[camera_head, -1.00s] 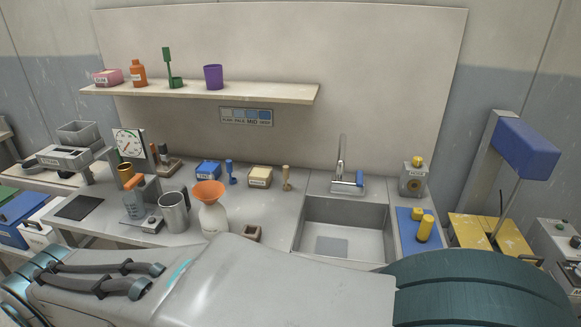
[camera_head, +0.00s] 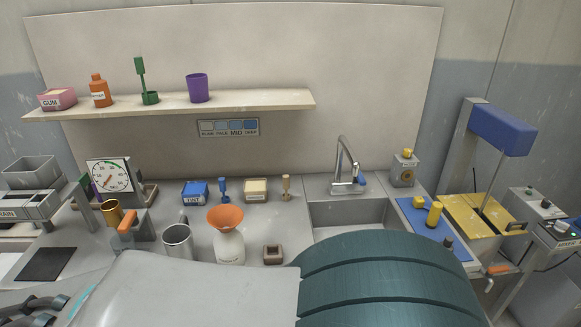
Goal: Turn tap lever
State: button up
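The tap (camera_head: 344,165) stands at the back edge of the sink, a grey metal gooseneck on a metal base. Its lever (camera_head: 361,180) has a blue end and sits at the right side of the tap's base. The sink (camera_head: 347,212) is a grey basin below it, its front part hidden behind my arm. My own arm, a pale grey link and a dark teal ribbed part, fills the bottom of the view. My gripper does not show, so I cannot tell how it stands to the lever.
Left of the sink stand a white bottle with an orange funnel (camera_head: 226,218), a metal jug (camera_head: 178,240), a blue tint box (camera_head: 194,193) and a cream box (camera_head: 256,190). Right are a grey box (camera_head: 404,171) and a blue mat (camera_head: 417,219) with yellow pieces. A shelf (camera_head: 245,104) hangs above.

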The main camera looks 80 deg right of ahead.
aim_at(361, 179)
jog(key=z, duration=3.5)
jog(key=i, duration=0.5)
jog(key=k, duration=1.3)
jog(key=z, duration=0.55)
jog(key=i, duration=0.55)
jog(key=z, duration=0.55)
jog(key=i, duration=0.6)
jog(key=u, duration=0.8)
jog(key=i, duration=0.6)
jog(key=u, duration=0.7)
